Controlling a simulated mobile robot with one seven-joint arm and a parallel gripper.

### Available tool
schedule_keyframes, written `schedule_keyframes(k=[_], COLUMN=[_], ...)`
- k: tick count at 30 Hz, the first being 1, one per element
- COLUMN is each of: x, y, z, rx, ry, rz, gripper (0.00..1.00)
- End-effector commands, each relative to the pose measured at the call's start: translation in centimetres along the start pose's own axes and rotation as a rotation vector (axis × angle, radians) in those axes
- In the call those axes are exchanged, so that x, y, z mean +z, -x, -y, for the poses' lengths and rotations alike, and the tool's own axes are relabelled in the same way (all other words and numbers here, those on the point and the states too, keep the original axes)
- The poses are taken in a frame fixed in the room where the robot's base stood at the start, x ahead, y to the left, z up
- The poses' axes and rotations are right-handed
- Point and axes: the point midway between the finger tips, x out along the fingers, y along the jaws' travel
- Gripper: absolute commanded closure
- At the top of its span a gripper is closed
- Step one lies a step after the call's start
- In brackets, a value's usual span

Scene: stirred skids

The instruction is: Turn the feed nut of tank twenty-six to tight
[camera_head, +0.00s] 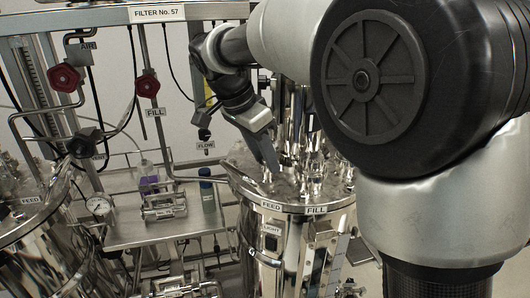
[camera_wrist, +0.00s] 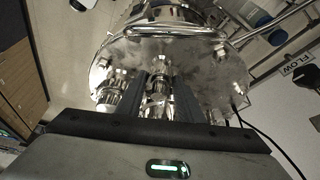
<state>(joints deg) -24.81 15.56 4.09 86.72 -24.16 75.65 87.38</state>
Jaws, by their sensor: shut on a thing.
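Several other metal fittings (camera_head: 315,180) crowd the lid close to my gripper. Another tank (camera_head: 40,235) stands at the left. Pipes with red knobs (camera_head: 147,86) rise behind. My arm covers the right side.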

Motion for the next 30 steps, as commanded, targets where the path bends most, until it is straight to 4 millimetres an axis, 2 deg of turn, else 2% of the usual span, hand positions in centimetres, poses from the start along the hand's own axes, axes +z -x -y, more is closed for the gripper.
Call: schedule_keyframes(k=[18, 30], x=[-0.07, -0.11], y=[0.19, 0.10], z=[0.40, 0.48], rx=[0.110, 0.150], ry=[-0.270, -0.368], rz=[0.000, 0.000], gripper=[0.89, 0.89])
